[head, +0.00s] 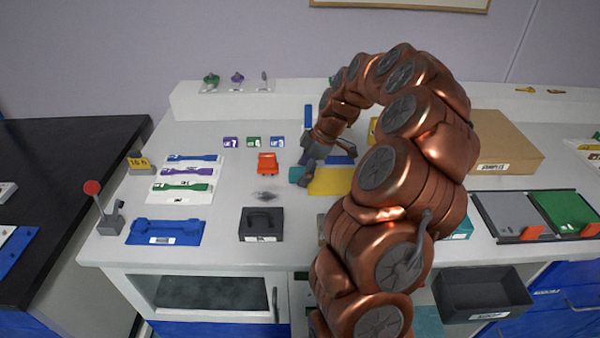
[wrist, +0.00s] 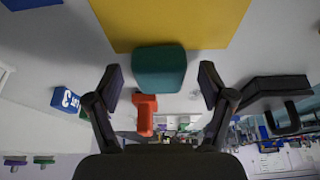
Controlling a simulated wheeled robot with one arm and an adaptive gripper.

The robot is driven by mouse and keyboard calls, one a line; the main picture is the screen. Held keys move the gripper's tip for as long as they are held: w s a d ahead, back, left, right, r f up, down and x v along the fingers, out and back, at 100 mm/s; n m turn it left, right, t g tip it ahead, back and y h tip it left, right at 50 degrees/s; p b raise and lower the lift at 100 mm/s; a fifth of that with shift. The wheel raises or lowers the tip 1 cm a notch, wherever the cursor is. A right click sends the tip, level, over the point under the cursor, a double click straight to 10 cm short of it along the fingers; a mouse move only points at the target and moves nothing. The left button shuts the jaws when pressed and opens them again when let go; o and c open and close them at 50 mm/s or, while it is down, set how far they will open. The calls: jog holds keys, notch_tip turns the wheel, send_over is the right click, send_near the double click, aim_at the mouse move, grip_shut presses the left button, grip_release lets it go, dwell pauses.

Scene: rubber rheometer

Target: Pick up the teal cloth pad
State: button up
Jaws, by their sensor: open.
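The teal cloth pad (wrist: 160,70) lies on the white table at the edge of a yellow sheet (wrist: 175,20) in the wrist view. In the head view the pad (head: 297,175) shows as a small teal patch, partly hidden by my gripper. My gripper (wrist: 160,82) is open and empty, its two fingers to the left and right of the pad in the picture. I cannot tell whether the fingers touch the table. In the head view my gripper (head: 308,170) is low over the table beside the yellow sheet (head: 330,182).
A red-orange object (head: 267,163) stands left of my gripper. A dark box with a handle (head: 262,224) stands nearer the front edge. Small purple, green and blue blocks (head: 254,142) stand farther back. A cardboard box (head: 505,143) is at the right, beyond my arm.

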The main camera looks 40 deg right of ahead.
aim_at(299, 171)
jog(key=shift+c, duration=0.4)
jog(key=c, duration=1)
jog(key=shift+o, duration=0.2)
jog(key=shift+r+b, duration=0.55)
jog(key=shift+r, duration=1)
jog(key=shift+s+r, duration=0.15)
jog(key=shift+s, duration=0.05)
jog(key=s+b, duration=0.1)
jog(key=s, duration=0.4)
jog(key=s+a+r+b, duration=0.1)
jog(key=s, duration=0.4)
jog(key=s+b, duration=0.1)
jog(key=s, duration=0.4)
jog(key=shift+s+a+r+b, duration=0.25)
jog(key=shift+a+b, duration=0.05)
jog(key=shift+a, duration=0.05)
